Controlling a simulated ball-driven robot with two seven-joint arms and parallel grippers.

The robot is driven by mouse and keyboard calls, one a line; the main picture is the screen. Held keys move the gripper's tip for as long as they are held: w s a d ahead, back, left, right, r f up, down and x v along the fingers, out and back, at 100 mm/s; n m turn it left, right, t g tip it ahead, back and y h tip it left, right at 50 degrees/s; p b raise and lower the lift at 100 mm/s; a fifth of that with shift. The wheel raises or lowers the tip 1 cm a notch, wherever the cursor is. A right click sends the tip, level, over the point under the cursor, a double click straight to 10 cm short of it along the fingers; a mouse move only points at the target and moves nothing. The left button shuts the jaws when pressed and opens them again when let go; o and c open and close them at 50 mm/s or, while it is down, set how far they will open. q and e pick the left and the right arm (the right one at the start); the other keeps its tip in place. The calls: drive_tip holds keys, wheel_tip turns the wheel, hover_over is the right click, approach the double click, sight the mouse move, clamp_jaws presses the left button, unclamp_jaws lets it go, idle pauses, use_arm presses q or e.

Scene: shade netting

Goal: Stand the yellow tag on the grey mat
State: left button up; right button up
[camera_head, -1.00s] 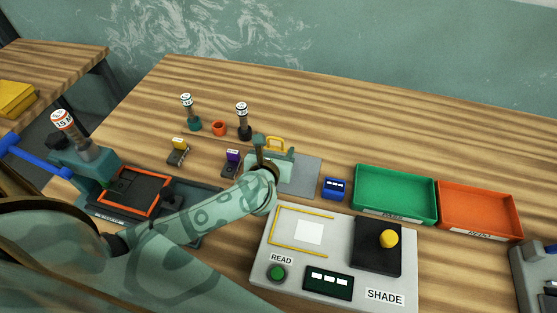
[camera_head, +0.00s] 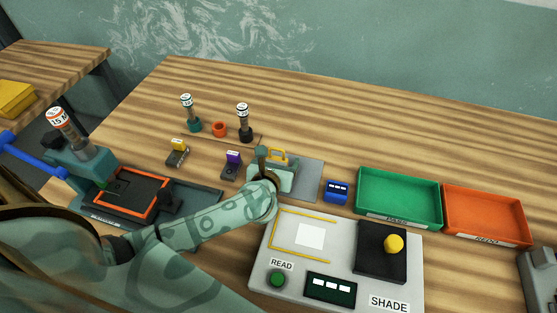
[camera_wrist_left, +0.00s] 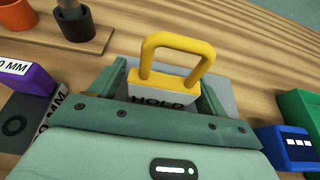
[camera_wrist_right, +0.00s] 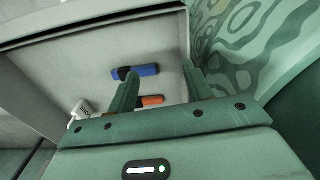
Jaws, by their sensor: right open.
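The yellow tag (camera_head: 278,153) has a loop handle and a base lettered HOLD; it shows close up in the left wrist view (camera_wrist_left: 165,88). My left gripper (camera_head: 270,168) is shut on its base, one finger at each side. The tag looks upright, over the left part of the grey mat (camera_head: 311,182). I cannot tell whether its bottom touches the mat, since the gripper hides it. My right gripper (camera_wrist_right: 158,70) is open and out of the head view. It is over a grey bin with a blue marker-like piece (camera_wrist_right: 135,72) and an orange one (camera_wrist_right: 151,100).
A purple-topped block (camera_head: 232,165) stands left of the gripper and a blue block (camera_head: 336,191) right of the mat. Green (camera_head: 398,221) and orange trays (camera_head: 490,240) lie farther right. The SHADE reader (camera_head: 290,270) is in front. Free wood lies behind the mat.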

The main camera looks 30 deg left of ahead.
use_arm(q)
drive_tip(key=shift+s+d+r, duration=0.1)
drive_tip(key=shift+s+r, duration=0.2)
drive_tip(key=p+v, duration=0.2)
drive_tip(key=v, duration=0.9)
drive_tip(key=shift+s+p, duration=0.2)
drive_tip(key=shift+p, duration=0.1)
